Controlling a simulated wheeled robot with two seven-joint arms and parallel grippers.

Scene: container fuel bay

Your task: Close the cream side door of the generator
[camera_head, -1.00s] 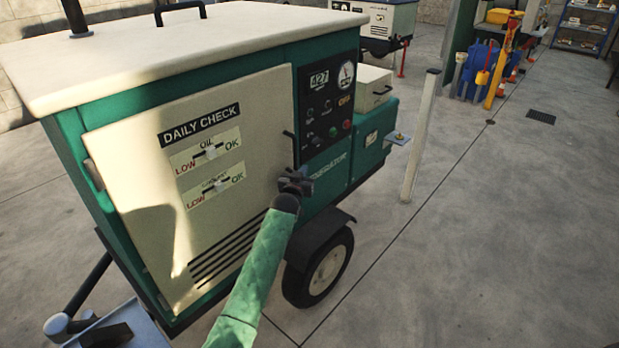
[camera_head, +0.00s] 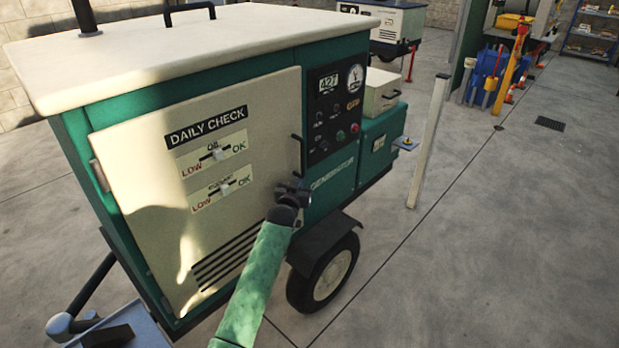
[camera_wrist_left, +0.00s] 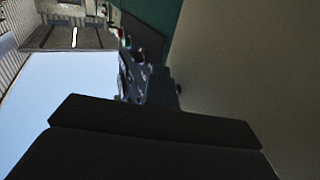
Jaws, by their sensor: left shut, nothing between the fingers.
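The generator (camera_head: 130,95) is a green box with a cream roof on a wheeled trailer. Its cream side door (camera_head: 150,165), labelled DAILY CHECK, covers most of the near side, with a hinge at its left edge. The door's right edge lies close to the dark control panel; I cannot tell whether it is fully flush. A dark handle (camera_head: 297,150) is near that edge. My left gripper (camera_head: 293,191) is shut and empty, just below the handle at the door's right edge; contact is unclear. In the left wrist view the door's cream surface (camera_wrist_left: 250,70) fills the right side.
The trailer wheel (camera_head: 325,275) and its dark fender are below and right of my gripper. A pale post (camera_head: 428,145) stands right of the generator. Another generator (camera_head: 395,25) stands behind. The concrete floor at right is clear.

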